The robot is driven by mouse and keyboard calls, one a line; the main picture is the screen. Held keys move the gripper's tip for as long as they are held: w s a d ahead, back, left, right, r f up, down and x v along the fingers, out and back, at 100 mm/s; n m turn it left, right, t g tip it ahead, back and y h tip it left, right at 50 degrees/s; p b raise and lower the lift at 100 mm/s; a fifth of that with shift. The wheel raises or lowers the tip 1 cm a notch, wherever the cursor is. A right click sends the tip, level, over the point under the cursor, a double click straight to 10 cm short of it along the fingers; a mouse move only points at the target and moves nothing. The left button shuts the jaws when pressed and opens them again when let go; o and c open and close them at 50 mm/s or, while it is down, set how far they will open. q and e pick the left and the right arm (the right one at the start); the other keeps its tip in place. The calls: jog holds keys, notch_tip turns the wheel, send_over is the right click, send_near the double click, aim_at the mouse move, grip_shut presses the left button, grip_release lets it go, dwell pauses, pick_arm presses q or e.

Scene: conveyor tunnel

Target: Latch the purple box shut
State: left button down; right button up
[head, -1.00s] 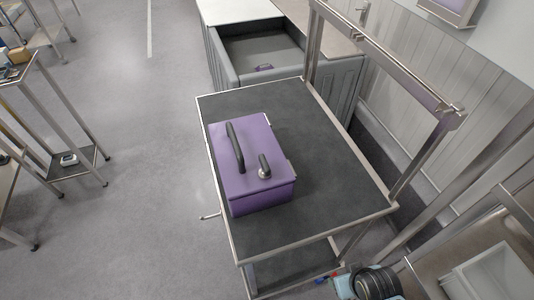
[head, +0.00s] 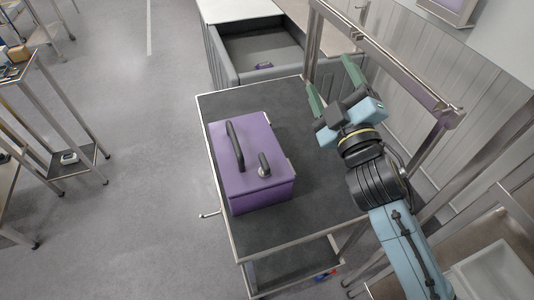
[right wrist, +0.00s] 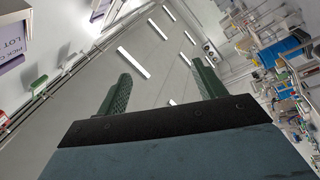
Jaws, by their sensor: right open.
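The purple box (head: 262,188) stands on the dark top of a metal-framed cart (head: 309,209) in the head view. Its lid is down, with a long black handle (head: 235,146) and a short black latch knob (head: 263,166) on a round metal base near the front right. I cannot tell whether the latch is fastened. My right gripper (head: 330,80) is to the right of the box and beyond it, apart from it, with its green fingers spread and empty. In the right wrist view the open fingers (right wrist: 160,85) point towards the ceiling. My left gripper is not in view.
A metal frame (head: 385,60) rises along the cart's right side, close to my right arm. A grey bin (head: 262,55) with a small purple item stands behind the cart. The cart top around the box is clear. Shelving racks (head: 50,120) stand at left.

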jog(key=s+a+r+n+g+y, duration=0.2)
jog(key=a+r+n+y, duration=0.65)
jog(key=n+y, duration=0.35)
jog(key=s+a+n+g+y, duration=0.25)
jog(key=a+n+g, duration=0.25)
jog(key=n+g, duration=0.5)
jog(key=s+a+n+g+y, duration=0.2)
jog(key=s+a+n+g, duration=0.15)
jog(key=n+g, duration=0.55)
jog(key=n+h, duration=1.3)
jog(key=h, duration=0.4)
send_near(264, 161)
jog(key=shift+g, duration=0.3)
jog(key=x, duration=0.2)
jog(key=p+x, duration=0.1)
jog(key=x, duration=0.2)
jog(key=p+x, duration=0.1)
jog(key=x, duration=0.2)
jog(key=shift+w+a+f, duration=0.1)
jog(key=shift+w+f, duration=0.2)
